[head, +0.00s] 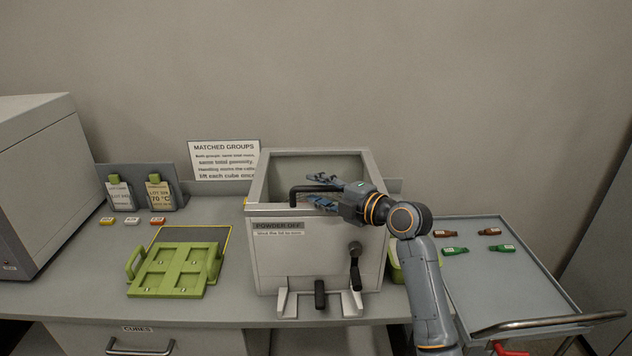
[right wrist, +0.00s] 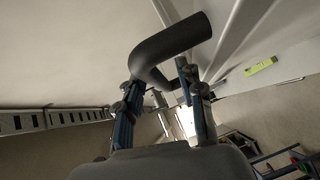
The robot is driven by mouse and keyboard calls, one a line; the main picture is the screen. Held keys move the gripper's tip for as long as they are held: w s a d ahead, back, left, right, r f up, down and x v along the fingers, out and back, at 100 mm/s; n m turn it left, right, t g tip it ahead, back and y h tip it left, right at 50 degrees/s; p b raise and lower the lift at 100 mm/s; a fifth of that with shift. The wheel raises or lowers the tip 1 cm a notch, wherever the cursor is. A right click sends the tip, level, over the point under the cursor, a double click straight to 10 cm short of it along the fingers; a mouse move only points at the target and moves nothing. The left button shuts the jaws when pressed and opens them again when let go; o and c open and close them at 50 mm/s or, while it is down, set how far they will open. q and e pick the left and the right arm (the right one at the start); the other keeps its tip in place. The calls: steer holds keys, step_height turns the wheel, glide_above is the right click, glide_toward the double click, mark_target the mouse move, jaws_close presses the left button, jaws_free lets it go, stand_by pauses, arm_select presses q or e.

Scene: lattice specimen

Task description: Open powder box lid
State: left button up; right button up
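The powder box (head: 318,255) is a grey box on the bench with a "POWDER OFF" label on its front. Its top shows a pale frame around a grey-green panel or interior (head: 315,166); I cannot tell which. A black bent handle (head: 297,194) stands at the front of the top and also shows in the right wrist view (right wrist: 172,48). My right gripper (head: 318,189) is over the top front edge, fingers spread on either side of the handle. In the right wrist view the fingers are apart, with the handle between them and no clear grip. My left gripper is not in view.
A green tray-like holder (head: 172,272) lies left of the box. Small labelled pieces (head: 131,221) and a stand with tags (head: 138,178) are behind it. A metal cart (head: 500,279) with green and brown vials is at right. Black levers (head: 355,268) project from the box front.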

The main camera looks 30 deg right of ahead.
steer(key=shift+w+a+f, duration=0.1)
steer(key=shift+w+a, duration=0.05)
steer(key=shift+w, duration=0.3)
steer(key=shift+c, duration=0.2)
jaws_close()
